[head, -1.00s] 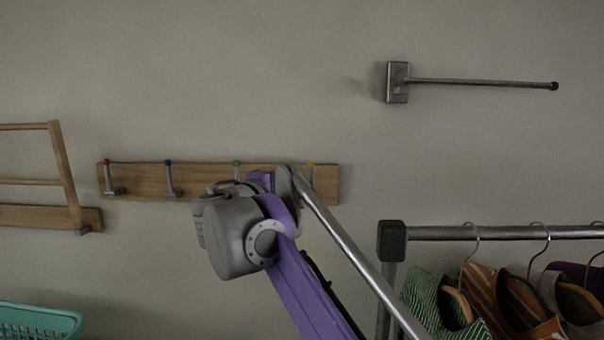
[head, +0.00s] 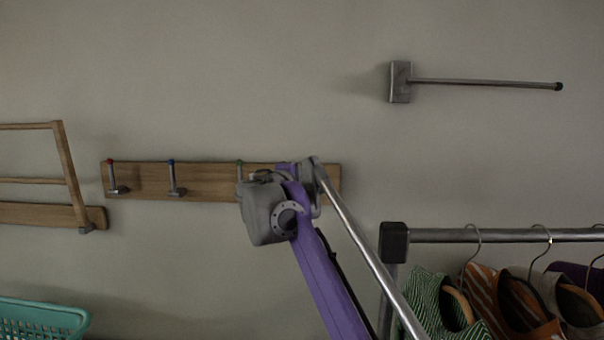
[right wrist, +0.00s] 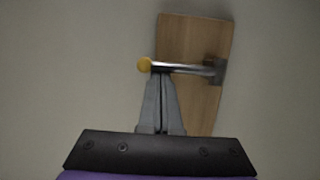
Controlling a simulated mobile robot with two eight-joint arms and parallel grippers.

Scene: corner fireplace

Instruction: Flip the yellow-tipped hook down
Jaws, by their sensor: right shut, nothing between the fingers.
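The yellow-tipped hook (right wrist: 186,68) shows in the right wrist view, on the end part of the wooden board (right wrist: 188,38). Its yellow tip (right wrist: 144,65) points left there, past the board's edge. My right gripper (right wrist: 160,76) is shut and empty, with its fingertips at the hook's rod close beside the yellow tip. I cannot tell whether they touch. In the head view my right wrist covers this hook and my fingers, at the right part of the board (head: 215,190). My left gripper is out of view.
Red-tipped (head: 112,177), blue-tipped (head: 172,178) and green-tipped (head: 240,169) hooks stand upright along the board. A clothes rail (head: 500,236) with hanging clothes is at lower right. A metal wall bar (head: 480,83) is above. A teal basket (head: 45,318) is at lower left.

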